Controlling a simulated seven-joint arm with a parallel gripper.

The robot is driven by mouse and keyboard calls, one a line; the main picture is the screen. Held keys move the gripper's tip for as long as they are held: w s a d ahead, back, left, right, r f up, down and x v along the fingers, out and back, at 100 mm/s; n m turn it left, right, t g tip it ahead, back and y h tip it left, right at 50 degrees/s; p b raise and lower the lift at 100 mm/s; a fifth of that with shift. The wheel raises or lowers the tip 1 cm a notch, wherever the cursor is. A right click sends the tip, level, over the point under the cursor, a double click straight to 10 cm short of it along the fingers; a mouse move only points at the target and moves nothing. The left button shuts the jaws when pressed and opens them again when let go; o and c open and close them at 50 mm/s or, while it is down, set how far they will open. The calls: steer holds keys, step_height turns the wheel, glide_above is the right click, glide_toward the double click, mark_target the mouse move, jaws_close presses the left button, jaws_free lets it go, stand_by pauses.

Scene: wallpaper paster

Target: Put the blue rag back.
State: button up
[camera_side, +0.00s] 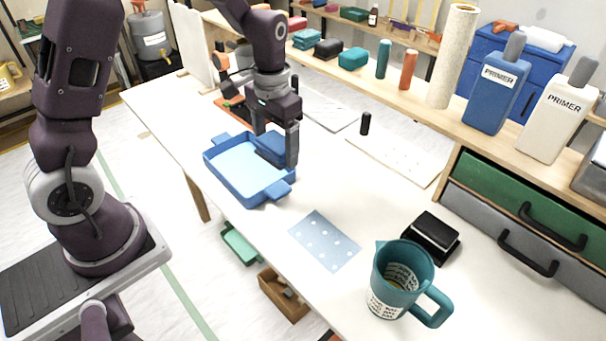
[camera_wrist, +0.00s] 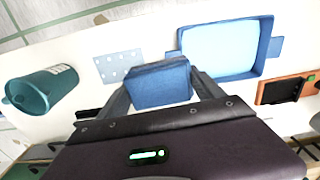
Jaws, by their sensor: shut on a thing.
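My gripper (camera_side: 277,150) is shut on the blue rag (camera_side: 270,147), a folded, block-like dark blue cloth. In the wrist view the rag (camera_wrist: 158,84) sits between the two fingers of my gripper (camera_wrist: 161,92). In the side view the rag shows in front of the far right part of a blue tray (camera_side: 222,172) with light blue inside. In the wrist view the tray (camera_wrist: 218,74) lies beyond the rag and to its right. I cannot tell how high the rag is above the table.
A teal pitcher (camera_side: 398,283), a black box (camera_side: 432,236) and a light blue dotted sheet (camera_side: 324,240) lie on the white table. A black cylinder (camera_side: 365,124) stands behind. A shelf along the back holds primer bottles (camera_side: 497,90). Bare tabletop lies right of the tray.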

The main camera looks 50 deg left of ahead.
steer(key=w+a+f+n, duration=0.2)
steer(key=w+f+n, duration=0.2)
steer(key=w+n, duration=0.55)
steer(key=n, duration=0.7)
glide_above(335, 177)
step_height(335, 177, down, 5)
step_height(335, 177, down, 10)
steer(key=shift+r, duration=0.2)
steer(key=shift+f, duration=0.2)
steer(key=o, duration=1.4)
steer(key=shift+s, duration=0.1)
